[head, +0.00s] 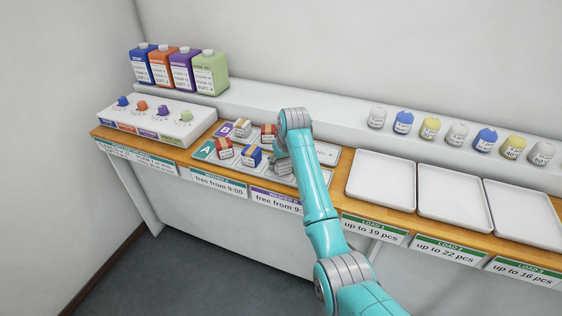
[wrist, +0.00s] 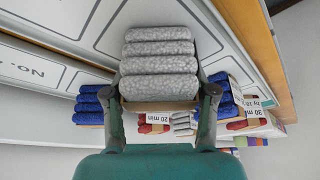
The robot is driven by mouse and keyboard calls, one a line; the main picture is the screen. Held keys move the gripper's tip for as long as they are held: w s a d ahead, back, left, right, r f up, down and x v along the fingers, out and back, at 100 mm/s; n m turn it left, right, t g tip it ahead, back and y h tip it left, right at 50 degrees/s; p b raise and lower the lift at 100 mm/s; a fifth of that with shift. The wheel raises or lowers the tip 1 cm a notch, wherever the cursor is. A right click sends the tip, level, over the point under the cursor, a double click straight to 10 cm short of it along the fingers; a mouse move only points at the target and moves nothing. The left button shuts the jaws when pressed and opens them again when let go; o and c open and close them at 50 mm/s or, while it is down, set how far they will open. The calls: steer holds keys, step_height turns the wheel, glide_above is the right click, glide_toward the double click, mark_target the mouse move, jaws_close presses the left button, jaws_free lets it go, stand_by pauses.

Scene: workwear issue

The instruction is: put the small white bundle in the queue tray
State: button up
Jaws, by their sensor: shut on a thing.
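My gripper (wrist: 161,98) is shut on a speckled grey-white bundle (wrist: 160,50) of stacked rolls with a tan band, one finger on each side. In the head view my arm largely hides the gripper (head: 283,165) and the bundle. They are over the right part of a pale grey tray (head: 322,155) with lanes marked A and B. This looks like the queue tray, though its name is not readable. Outlined bare spaces (wrist: 205,12) show beside the bundle in the wrist view. Whether the bundle touches the tray I cannot tell.
On the tray stand a blue bundle (head: 252,155), a red one (head: 224,149), another red one (head: 268,133) and a white one (head: 241,128). Blue bundles flank my fingers in the wrist view. Empty white load trays (head: 380,178) lie to the right. A knob panel (head: 160,120) is left.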

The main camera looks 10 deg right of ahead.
steer(key=o, duration=1.2)
steer(key=shift+f, duration=0.1)
steer(key=v, duration=1.2)
